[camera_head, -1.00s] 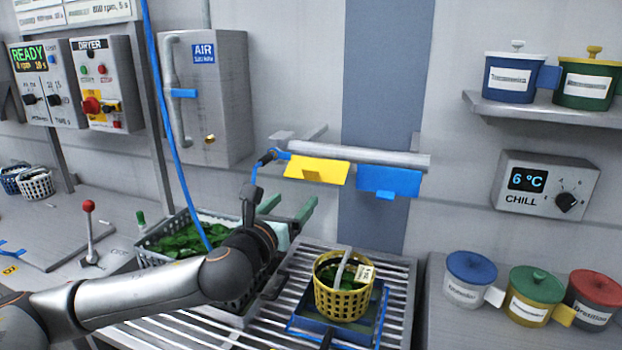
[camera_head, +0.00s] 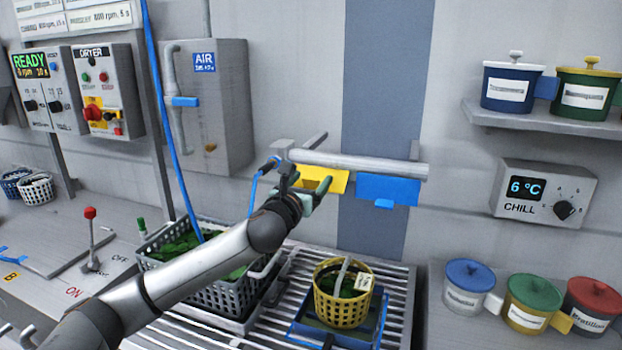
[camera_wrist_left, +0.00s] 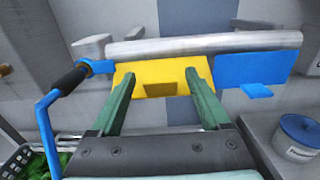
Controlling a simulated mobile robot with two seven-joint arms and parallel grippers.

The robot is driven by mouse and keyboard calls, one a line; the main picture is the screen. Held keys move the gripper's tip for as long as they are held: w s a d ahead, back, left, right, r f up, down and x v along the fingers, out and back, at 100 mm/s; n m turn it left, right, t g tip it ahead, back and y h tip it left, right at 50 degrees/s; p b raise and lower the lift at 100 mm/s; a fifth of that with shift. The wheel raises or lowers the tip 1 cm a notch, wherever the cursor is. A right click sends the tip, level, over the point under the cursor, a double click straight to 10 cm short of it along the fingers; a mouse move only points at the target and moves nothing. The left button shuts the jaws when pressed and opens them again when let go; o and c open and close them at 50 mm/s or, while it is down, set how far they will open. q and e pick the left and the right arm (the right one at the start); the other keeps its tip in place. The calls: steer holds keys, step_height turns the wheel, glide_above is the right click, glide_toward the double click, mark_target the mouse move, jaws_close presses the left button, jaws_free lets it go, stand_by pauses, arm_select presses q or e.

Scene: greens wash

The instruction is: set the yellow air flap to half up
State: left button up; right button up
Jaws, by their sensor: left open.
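The yellow air flap (camera_head: 337,181) hangs under a grey pipe on the back wall, left of a blue flap (camera_head: 388,189). In the left wrist view the yellow flap (camera_wrist_left: 163,70) has a small yellow tab (camera_wrist_left: 159,90) at its lower middle. My left gripper (camera_head: 312,190) is at the yellow flap, partly covering it. In the left wrist view its two green fingers (camera_wrist_left: 160,86) are open, one on each side of the tab. I cannot tell whether they touch the flap. My right gripper is out of view.
A grey pipe (camera_head: 365,163) runs above the flaps. A blue-armed handle with a black grip (camera_wrist_left: 70,80) sits left of the fingers. Below are a yellow basket (camera_head: 340,308) on a slatted rack and a grey basket of greens (camera_head: 225,298).

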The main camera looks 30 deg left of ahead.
arm_select(q)
steer(key=shift+w, duration=0.35)
jaws_close()
stand_by(0.5)
stand_by(0.8)
